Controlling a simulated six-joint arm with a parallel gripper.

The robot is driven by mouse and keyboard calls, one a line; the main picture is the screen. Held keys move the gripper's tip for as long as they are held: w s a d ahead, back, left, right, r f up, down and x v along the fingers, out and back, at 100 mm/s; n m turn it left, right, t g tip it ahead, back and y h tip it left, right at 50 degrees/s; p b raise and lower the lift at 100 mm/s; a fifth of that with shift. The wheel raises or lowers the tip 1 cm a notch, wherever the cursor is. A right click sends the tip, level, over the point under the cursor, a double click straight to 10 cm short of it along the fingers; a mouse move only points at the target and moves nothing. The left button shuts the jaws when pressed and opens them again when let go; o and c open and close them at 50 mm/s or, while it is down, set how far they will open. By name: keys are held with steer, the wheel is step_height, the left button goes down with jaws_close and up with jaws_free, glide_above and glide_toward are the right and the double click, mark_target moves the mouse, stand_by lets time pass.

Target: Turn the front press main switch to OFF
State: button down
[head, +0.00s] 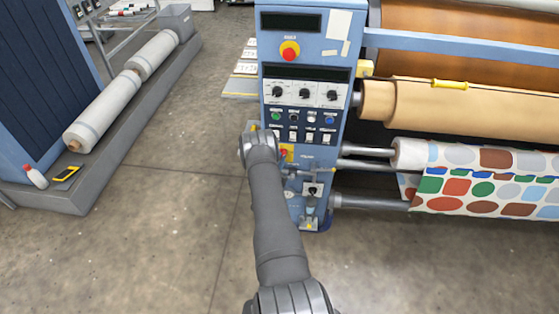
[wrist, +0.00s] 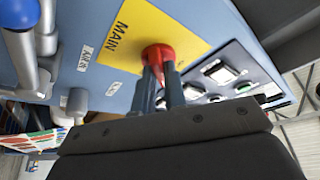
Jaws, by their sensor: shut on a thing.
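The main switch (wrist: 159,55) is a red rotary knob on a yellow plate (wrist: 172,22) marked MAIN, seen in the wrist view. My gripper (wrist: 163,78) is at the knob, its two dark fingers closed on it from either side. In the head view a little of the red switch (head: 283,153) and its yellow plate (head: 289,148) show on the blue press column (head: 268,75), beside my wrist. The gripper's fingers are hidden there behind my arm. The knob's pointing direction and any ON or OFF marks cannot be read.
Above the switch are a red emergency button (head: 289,51), dials (head: 305,93) and several push buttons. Grey pipes (wrist: 25,55) and a blue knob (wrist: 18,13) sit close by in the wrist view.

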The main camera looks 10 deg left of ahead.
steer(key=n+y, duration=0.1)
steer(key=n, duration=0.2)
steer(key=n+t+y, duration=0.1)
steer(key=n, duration=0.2)
steer(key=shift+d+f+y, duration=0.15)
steer(key=shift+d+y, duration=0.05)
steer(key=shift+y, duration=0.2)
steer(key=shift+n+t+y, duration=0.4)
steer(key=shift+n+y, duration=1)
steer(key=shift+n, duration=1.1)
steer(key=shift+d+n, duration=0.1)
steer(key=shift+n, duration=0.2)
steer(key=c, duration=1.5)
jaws_free()
steer(key=v, duration=1.2)
